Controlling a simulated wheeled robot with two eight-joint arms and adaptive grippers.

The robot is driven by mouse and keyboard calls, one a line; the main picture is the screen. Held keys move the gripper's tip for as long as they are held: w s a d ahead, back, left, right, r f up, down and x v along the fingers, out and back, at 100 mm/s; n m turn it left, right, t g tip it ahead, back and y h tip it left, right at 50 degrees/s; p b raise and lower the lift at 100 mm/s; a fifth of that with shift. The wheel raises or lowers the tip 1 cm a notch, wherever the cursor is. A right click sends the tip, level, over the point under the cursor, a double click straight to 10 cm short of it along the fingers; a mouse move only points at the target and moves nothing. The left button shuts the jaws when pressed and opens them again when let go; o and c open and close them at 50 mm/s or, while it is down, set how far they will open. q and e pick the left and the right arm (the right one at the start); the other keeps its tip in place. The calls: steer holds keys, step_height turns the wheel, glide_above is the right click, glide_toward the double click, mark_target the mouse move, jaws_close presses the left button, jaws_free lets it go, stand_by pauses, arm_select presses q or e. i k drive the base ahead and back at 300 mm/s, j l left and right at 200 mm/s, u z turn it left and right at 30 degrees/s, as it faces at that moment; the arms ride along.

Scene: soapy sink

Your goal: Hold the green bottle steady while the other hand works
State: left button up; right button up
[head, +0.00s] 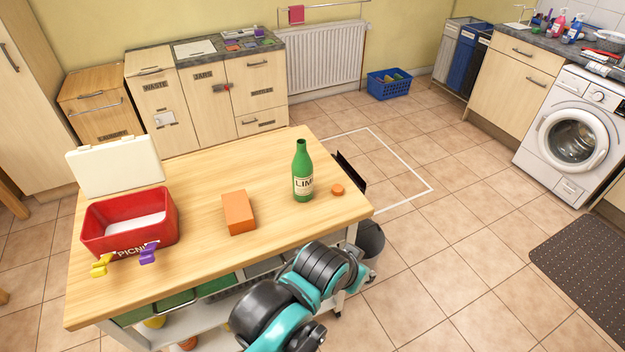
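The green bottle (303,172) stands upright on the wooden top of a cart (200,262), near its right end. It has a pale label reading "LIM" and its dark mouth looks open. A small orange round piece (338,190), like a cap, lies on the tabletop just right of the bottle. Nothing touches the bottle. One of my arms, teal and black, rises from the bottom edge in front of the cart, well short of the bottle. No gripper fingers show on it. My other arm is out of view.
An orange block (239,212) lies left of the bottle. A red picnic box (97,226) with its white lid raised stands at the left, with yellow and purple clips at its front. The tabletop's front middle is clear.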

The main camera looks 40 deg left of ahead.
mark_target(302, 165)
steer(key=i+u, duration=0.15)
steer(key=u, duration=0.25)
steer(key=i+u, duration=0.2)
steer(key=u, duration=0.25)
steer(key=i+u, duration=0.15)
steer(key=u, duration=0.25)
steer(key=i+l+u, duration=0.15)
steer(key=u, duration=0.25)
steer(key=i+l+u, duration=0.15)
steer(key=u, duration=0.3)
